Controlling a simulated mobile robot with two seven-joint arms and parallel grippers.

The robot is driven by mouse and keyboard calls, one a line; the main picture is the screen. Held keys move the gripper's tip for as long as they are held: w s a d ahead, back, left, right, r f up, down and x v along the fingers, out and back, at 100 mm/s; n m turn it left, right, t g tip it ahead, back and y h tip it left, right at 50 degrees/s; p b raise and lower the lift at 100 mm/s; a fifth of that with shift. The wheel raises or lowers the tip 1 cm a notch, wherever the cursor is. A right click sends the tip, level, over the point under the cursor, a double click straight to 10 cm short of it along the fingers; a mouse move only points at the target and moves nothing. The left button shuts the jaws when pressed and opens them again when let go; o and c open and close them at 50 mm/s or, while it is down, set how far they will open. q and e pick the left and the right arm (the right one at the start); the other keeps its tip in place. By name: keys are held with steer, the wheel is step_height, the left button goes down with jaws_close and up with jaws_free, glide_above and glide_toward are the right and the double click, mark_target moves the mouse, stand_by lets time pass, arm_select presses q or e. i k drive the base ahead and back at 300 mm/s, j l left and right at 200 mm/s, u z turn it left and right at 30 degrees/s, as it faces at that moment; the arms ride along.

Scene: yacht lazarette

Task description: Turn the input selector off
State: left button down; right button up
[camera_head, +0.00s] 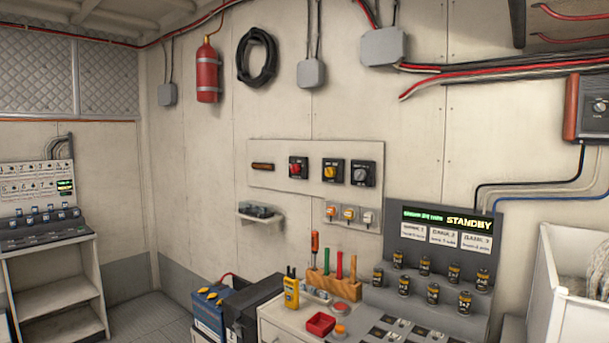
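A pale panel on the wall carries three rotary switches on dark plates: one with a red knob (298,168), one with a yellow knob (331,172) and one with a grey knob (362,174). A red-sided box at the right edge also has a round dial (599,105). The labels are too small to read, so I cannot tell which is the input selector or its setting. Neither of my grippers is in view.
Below the panel stand a grey console (445,235) reading STANDBY, a wooden tool rack (335,286), a yellow meter (291,292) and a red tray (320,324). A small wall shelf (262,218) juts out. A white bin (570,300) stands right. Floor shows at lower left.

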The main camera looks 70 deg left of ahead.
mark_target(359, 174)
steer(key=u, duration=1.85)
